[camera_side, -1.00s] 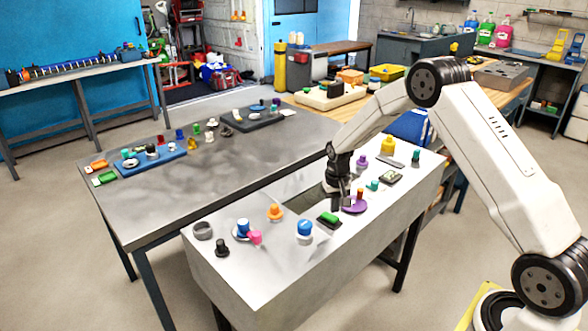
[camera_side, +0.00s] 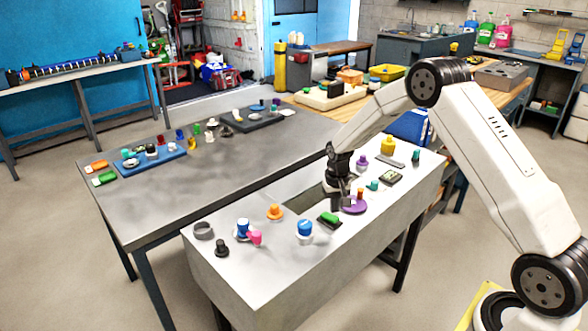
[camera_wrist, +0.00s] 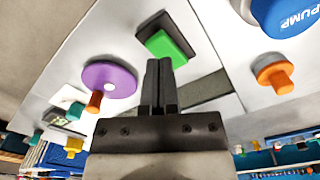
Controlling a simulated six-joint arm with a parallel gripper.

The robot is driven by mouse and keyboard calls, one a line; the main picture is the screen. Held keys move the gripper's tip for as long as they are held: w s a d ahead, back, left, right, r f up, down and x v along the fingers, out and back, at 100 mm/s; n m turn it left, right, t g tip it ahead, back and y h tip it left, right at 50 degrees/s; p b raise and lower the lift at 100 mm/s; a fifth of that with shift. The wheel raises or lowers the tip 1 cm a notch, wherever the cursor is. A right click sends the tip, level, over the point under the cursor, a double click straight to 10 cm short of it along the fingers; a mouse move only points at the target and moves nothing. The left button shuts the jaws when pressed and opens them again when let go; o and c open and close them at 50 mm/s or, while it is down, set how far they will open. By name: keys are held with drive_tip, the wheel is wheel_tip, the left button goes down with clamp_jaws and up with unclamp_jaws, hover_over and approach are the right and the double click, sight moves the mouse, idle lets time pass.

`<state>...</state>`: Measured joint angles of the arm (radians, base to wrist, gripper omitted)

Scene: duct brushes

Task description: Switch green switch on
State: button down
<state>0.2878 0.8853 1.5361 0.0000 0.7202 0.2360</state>
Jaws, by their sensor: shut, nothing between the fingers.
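The green switch (camera_side: 329,217) is a green rocker on a dark base on the light grey panel top. It also shows in the wrist view (camera_wrist: 167,47), just beyond my fingertips. My gripper (camera_side: 340,207) is over the panel, beside the green switch in the side view. In the wrist view my gripper (camera_wrist: 158,62) is shut and empty, its two fingers together, with the tips overlapping the near edge of the green rocker. I cannot tell whether they touch it.
A purple disc (camera_wrist: 109,87) with an orange peg stands close to my fingers. A blue "PUMP" knob (camera_side: 305,228) and an orange knob (camera_side: 274,212) are on the other side. A dark slot lies behind the gripper. More small knobs stand along the panel.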

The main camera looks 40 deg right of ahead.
sight(333, 219)
drive_tip(key=shift+f, duration=1.3)
idle(1.2)
drive_tip(key=shift+r, duration=0.1)
drive_tip(key=shift+r, duration=3.45)
drive_tip(key=shift+s+a+r, duration=0.2)
drive_tip(key=shift+a+r, duration=0.1)
drive_tip(key=shift+a, duration=0.05)
drive_tip(key=s+a+r+n+t, duration=0.1)
drive_tip(key=s+a+r+n, duration=0.2)
drive_tip(key=s+a, duration=0.4)
drive_tip(key=s+a+r+n+t, duration=0.1)
drive_tip(key=s+a+r+n, duration=0.2)
drive_tip(key=s, duration=1)
drive_tip(key=a, duration=0.3)
drive_tip(key=shift+s+a+t, duration=0.25)
drive_tip(key=shift+a+t, duration=0.05)
drive_tip(key=shift+a, duration=0.1)
